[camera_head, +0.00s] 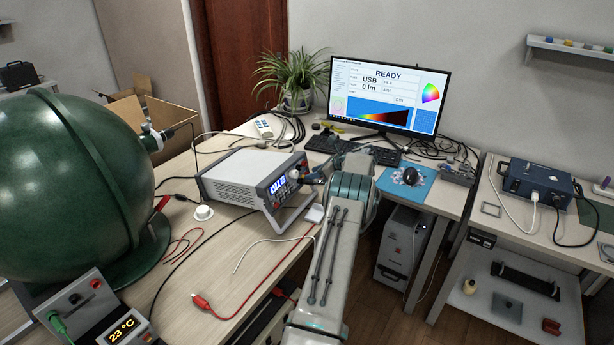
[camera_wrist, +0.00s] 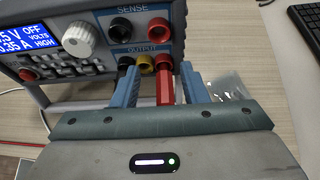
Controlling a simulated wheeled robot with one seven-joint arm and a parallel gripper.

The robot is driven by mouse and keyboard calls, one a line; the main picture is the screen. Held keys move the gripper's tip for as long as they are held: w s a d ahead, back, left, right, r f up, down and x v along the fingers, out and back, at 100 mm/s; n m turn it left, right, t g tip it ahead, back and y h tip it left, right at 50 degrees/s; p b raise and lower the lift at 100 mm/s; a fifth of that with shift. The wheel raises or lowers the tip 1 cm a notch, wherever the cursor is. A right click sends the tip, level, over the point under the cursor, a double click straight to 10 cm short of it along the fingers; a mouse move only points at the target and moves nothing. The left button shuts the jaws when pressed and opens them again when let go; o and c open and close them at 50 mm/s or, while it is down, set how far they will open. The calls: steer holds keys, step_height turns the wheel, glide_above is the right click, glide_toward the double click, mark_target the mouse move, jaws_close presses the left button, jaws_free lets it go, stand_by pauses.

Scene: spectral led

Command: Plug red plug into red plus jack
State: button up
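The power supply (camera_head: 250,178) stands on the desk with its display lit. In the wrist view, its OUTPUT row has a black jack (camera_wrist: 125,63), a yellow jack (camera_wrist: 145,63) and a red jack (camera_wrist: 164,61). A red plug (camera_wrist: 165,87) lies in line with the red jack, its front end at the jack; how deep it sits is hidden. My gripper (camera_wrist: 160,78) is in front of the panel with its blue fingers on either side of the plug. Gaps show between the fingers and the plug, so it looks open. In the head view my arm hides most of the gripper.
A SENSE row with a black jack (camera_wrist: 120,27) and a red jack (camera_wrist: 158,25) sits above. Another red plug (camera_head: 201,302) lies on the desk with a red cable. A green sphere (camera_head: 75,190) stands left; a keyboard (camera_head: 350,152) and monitor (camera_head: 388,95) are behind.

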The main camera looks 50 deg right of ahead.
steer(key=shift+s+d, duration=0.3)
steer(key=shift+s, duration=0.3)
steer(key=b+v, duration=0.2)
steer(key=v, duration=1.1)
steer(key=shift+s+r, duration=0.2)
steer(key=shift+s, duration=0.2)
stand_by(0.4)
